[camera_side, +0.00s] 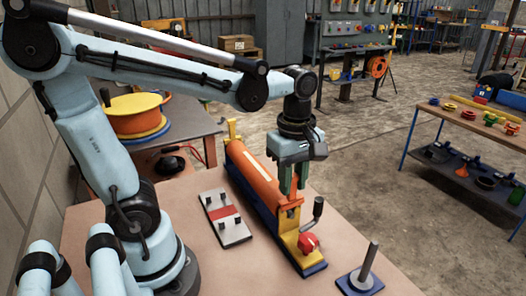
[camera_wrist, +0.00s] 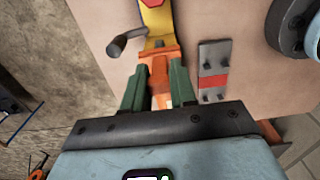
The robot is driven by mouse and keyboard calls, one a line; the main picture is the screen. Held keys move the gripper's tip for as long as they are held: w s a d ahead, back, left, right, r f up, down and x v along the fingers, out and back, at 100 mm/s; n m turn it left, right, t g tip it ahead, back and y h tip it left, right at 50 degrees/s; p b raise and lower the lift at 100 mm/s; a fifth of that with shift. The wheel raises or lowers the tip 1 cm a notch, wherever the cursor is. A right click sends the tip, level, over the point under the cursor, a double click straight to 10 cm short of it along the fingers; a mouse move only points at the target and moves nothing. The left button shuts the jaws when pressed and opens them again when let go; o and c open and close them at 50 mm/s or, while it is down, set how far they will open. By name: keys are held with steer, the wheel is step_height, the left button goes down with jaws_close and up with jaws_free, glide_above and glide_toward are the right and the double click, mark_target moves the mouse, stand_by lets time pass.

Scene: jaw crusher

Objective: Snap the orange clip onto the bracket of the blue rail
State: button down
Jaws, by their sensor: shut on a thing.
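The blue rail (camera_side: 262,208) lies on the table, with a long orange cylinder (camera_side: 250,170) along it. A yellow bracket (camera_side: 291,241) stands at its near end; its yellow part also shows in the wrist view (camera_wrist: 157,17). My gripper (camera_side: 291,190) points down over the near end of the cylinder. In the wrist view its green fingers (camera_wrist: 157,88) are shut on an orange piece, which looks like the orange clip (camera_wrist: 160,72). The clip is close to the bracket. The fingers partly hide it, and I cannot tell whether it touches the bracket or is seated.
A crank handle (camera_side: 318,209) and a red knob (camera_side: 308,243) sit at the bracket end, close to my gripper. A grey plate with a red middle (camera_side: 225,214) lies left of the rail. A post on a blue base (camera_side: 363,274) stands front right.

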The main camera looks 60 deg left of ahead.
steer(key=shift+f, duration=0.4)
steer(key=c, duration=0.8)
jaws_free()
steer(key=shift+r, duration=0.1)
step_height(320, 180, up, 12)
steer(key=shift+f, duration=0.1)
steer(key=shift+c, duration=0.2)
steer(key=shift+f, duration=0.1)
steer(key=shift+c, duration=1.3)
step_height(320, 180, down, 2)
steer(key=shift+f+n, duration=0.1)
steer(key=shift+n, duration=0.7)
jaws_close()
steer(key=shift+f, duration=2.7)
